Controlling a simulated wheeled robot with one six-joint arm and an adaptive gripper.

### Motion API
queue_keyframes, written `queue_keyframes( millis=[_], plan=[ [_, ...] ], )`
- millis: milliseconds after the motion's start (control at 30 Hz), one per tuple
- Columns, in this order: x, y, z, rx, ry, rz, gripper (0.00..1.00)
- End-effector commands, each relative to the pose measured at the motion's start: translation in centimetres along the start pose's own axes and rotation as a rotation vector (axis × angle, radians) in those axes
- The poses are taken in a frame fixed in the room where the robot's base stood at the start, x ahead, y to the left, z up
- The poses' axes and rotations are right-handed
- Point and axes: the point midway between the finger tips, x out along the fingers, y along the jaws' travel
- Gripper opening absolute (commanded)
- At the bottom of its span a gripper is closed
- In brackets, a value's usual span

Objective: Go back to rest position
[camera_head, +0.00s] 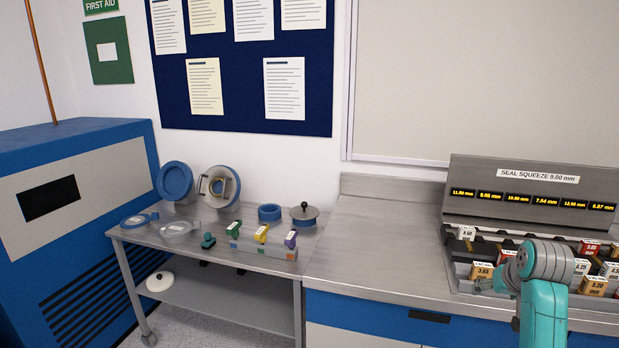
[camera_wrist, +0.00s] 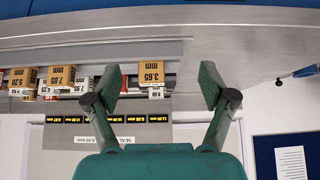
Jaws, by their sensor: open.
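My gripper (camera_wrist: 160,88) shows in the wrist view with its two teal fingers spread wide and nothing held between them. In the head view my teal and grey arm stands at the lower right, in front of the block rack (camera_head: 462,287); the fingertips are not clear there. The wrist picture is upside down. A tan block marked 3.65 mm (camera_wrist: 151,73) shows in the gap between the fingers, apart from both. The same tan block (camera_head: 481,272) sits in the rack just left of my wrist in the head view.
The rack holds several white, red and tan labelled blocks below a display panel (camera_head: 512,198) reading SEAL SQUEEZE 9.00 mm. The counter (camera_head: 385,240) left of the rack is clear.

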Motion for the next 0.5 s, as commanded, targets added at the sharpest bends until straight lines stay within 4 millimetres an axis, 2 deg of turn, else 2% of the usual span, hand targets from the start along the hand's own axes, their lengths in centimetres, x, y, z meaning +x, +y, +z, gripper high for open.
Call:
queue_keyframes(
  millis=[167,267,500],
  plan=[
    [2.8,-1.4,3.5,-0.006,0.023,-0.006,0.82],
    [4.6,-2.5,6.3,-0.012,0.044,-0.011,0.82],
    [8.3,-5.3,14.4,-0.025,0.115,-0.024,0.82]
  ],
)
